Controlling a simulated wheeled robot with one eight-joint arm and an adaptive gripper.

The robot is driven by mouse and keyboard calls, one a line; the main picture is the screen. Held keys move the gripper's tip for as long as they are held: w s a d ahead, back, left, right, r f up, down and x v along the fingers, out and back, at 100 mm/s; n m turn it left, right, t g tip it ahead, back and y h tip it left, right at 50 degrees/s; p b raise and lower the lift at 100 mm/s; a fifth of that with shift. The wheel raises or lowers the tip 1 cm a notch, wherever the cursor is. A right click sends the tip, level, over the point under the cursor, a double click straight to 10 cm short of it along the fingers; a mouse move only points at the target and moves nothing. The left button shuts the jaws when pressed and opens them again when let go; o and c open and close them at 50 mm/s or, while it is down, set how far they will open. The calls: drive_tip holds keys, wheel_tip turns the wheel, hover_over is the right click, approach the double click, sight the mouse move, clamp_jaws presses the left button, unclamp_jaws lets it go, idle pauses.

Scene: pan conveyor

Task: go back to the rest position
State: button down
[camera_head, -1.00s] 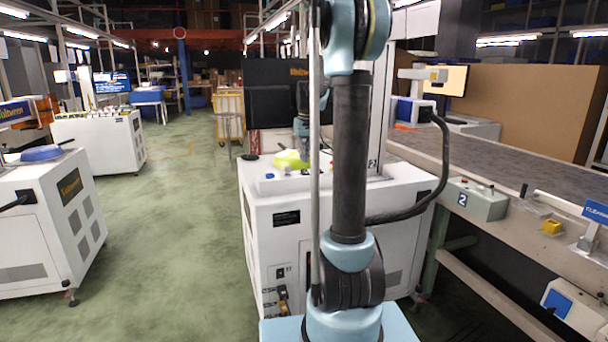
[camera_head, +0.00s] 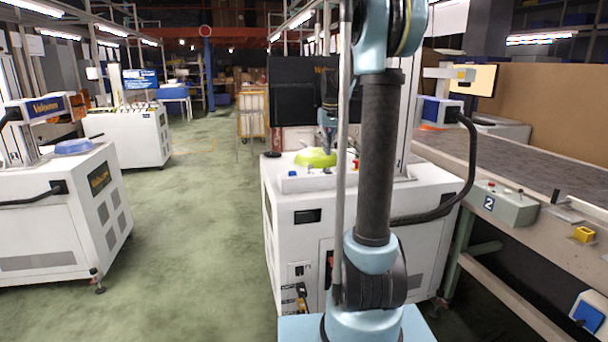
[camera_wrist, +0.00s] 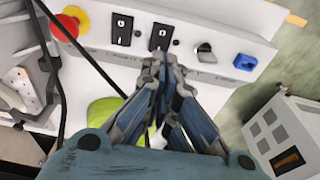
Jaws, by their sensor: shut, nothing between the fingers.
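My gripper (camera_wrist: 160,65) is shut and empty in the wrist view, its fingertips together before the front panel of the white machine. In the head view my gripper (camera_head: 327,142) is small and partly hidden behind my own arm, above the machine's top by the green pan (camera_head: 316,158). The pan lies on the white machine (camera_head: 305,190). A green part of it also shows in the wrist view (camera_wrist: 103,112), behind and left of the fingers, which hide some of it. I cannot tell whether the gripper touches the pan.
The panel carries a red button (camera_wrist: 66,27), black switches and a blue button (camera_wrist: 245,62). A dark cable crosses the wrist view at left. A conveyor (camera_head: 510,165) with a control box (camera_head: 503,205) stands at right. Open green floor (camera_head: 190,220) lies at left.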

drive_tip(key=s, duration=1.3)
drive_tip(key=s+f, duration=0.9)
drive_tip(key=s, duration=0.5)
drive_tip(key=s+a+f+m, duration=0.1)
drive_tip(key=s+f, duration=0.8)
drive_tip(key=s, duration=0.5)
drive_tip(key=shift+s, duration=0.25)
drive_tip(key=shift+a, duration=0.1)
drive_tip(key=w+r+m, duration=0.8)
drive_tip(key=w+r, duration=1)
drive_tip(key=r, duration=0.3)
drive_tip(key=w+d+r+m, duration=0.1)
drive_tip(key=w+r+m, duration=0.3)
drive_tip(key=w+r, duration=0.3)
drive_tip(key=w+d+r+m, duration=0.2)
drive_tip(key=w+r+m, duration=0.2)
drive_tip(key=w, duration=1.1)
drive_tip(key=shift+r+m, duration=0.4)
drive_tip(key=shift+r, duration=1.2)
